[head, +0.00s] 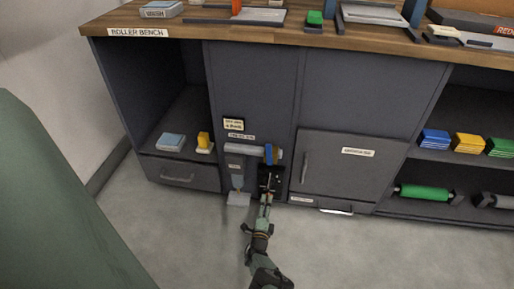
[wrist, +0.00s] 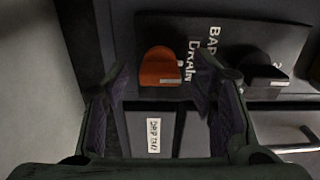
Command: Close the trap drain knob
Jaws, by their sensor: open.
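In the wrist view an orange-red knob (wrist: 159,68) sits on a dark panel with a white-lettered label (wrist: 212,42); the word DRAIN is readable, the rest partly cut off. A black knob (wrist: 262,72) sits to the right of that label. I cannot tell for certain which knob is the trap drain knob. My gripper (wrist: 163,80) is open and empty, its fingers on either side of the orange-red knob in the picture; contact is not clear. In the head view my gripper (head: 266,190) is low at the cabinet front, and the arm hides the knobs.
A grey cylinder (head: 243,149) with a blue part (head: 268,154) sticks out above my gripper. A DRIP TRAY label (wrist: 153,134) is below the orange-red knob. A closed cabinet door (head: 345,175) is to the right, a drawer (head: 180,174) to the left.

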